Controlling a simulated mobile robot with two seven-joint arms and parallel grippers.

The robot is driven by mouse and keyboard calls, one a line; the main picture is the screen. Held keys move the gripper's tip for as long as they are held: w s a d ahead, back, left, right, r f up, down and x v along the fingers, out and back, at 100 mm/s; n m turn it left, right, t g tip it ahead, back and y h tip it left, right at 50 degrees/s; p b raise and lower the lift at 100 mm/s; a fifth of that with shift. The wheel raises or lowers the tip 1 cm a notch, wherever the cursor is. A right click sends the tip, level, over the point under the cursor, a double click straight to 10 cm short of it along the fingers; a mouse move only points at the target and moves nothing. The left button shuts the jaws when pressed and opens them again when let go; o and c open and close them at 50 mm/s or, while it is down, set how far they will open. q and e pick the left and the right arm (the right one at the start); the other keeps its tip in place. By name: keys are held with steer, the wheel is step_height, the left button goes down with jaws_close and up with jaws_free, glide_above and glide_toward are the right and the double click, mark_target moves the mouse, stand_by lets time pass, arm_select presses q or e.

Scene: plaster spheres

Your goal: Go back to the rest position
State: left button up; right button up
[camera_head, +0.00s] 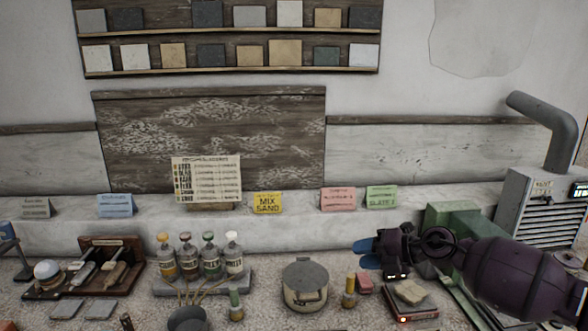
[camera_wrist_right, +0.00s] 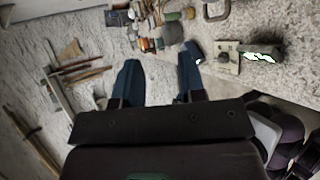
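My right arm comes in from the right edge in the head view. Its purple links end in a gripper (camera_head: 366,255) with blue fingers, held above the bench and pointing left. In the right wrist view the two blue fingers of the right gripper (camera_wrist_right: 160,80) stand apart with nothing between them, so it is open and empty. My left gripper is not in view.
A lidded round pot (camera_head: 305,285) and several bottles in a rack (camera_head: 205,284) stand further left. A vented machine with a pipe (camera_head: 540,205) stands at right.

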steer(key=s+a+r+m+t+y, duration=0.2)
steer(key=a+m+t+y, duration=0.1)
steer(key=a, duration=0.1)
steer(key=s+d+f+m+t+h, duration=0.1)
steer(key=s+d+f+m+h, duration=0.4)
steer(key=s+f+m, duration=0.4)
steer(key=s+d+f+m+h, duration=0.5)
steer(key=s+f+m, duration=0.5)
steer(key=s, duration=0.2)
steer(key=s+d+f+m+t+h, duration=0.1)
steer(key=s+d+f+m+h, duration=0.3)
steer(key=s+f+m, duration=0.5)
steer(key=shift+s+d+f+m+t+h, duration=0.15)
steer(key=shift+s+d+m+t+h, duration=0.35)
steer(key=shift+s, duration=0.7)
steer(key=shift+d, duration=0.1)
stand_by(3.3)
